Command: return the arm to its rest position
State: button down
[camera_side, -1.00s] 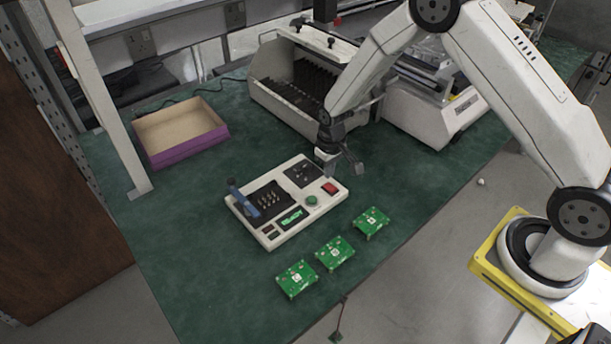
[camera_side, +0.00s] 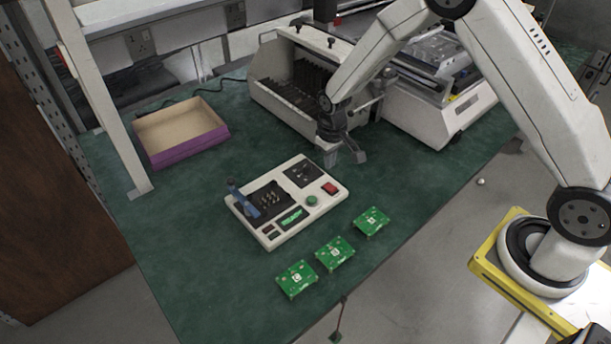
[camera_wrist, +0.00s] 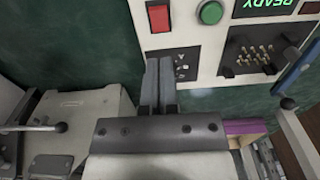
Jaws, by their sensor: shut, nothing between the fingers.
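My gripper (camera_side: 346,158) is in the air near the back right corner of the white test fixture (camera_side: 328,204), close to the open-fronted machine behind it. In the wrist view its two grey fingers (camera_wrist: 158,84) are together with nothing between them. The fixture also shows in the wrist view (camera_wrist: 205,22), with a red switch, a green button and a display reading READY. My arm is bent, reaching from its base at the right over the bench.
Three green circuit boards (camera_side: 335,253) lie in a row on the green mat (camera_side: 190,240). A purple-sided box (camera_side: 188,148) stands at the back left. A grey-white machine with a dark slotted inside (camera_side: 262,88) and another machine (camera_side: 425,118) stand behind my gripper.

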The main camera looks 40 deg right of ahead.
jog(key=shift+r, duration=0.1)
jog(key=s+r+t, duration=0.2)
jog(key=s+r, duration=1.1)
jog(key=s, duration=0.5)
jog(key=shift+s+r+t, duration=0.25)
jog(key=shift+r+t, duration=0.05)
jog(key=shift+r, duration=0.05)
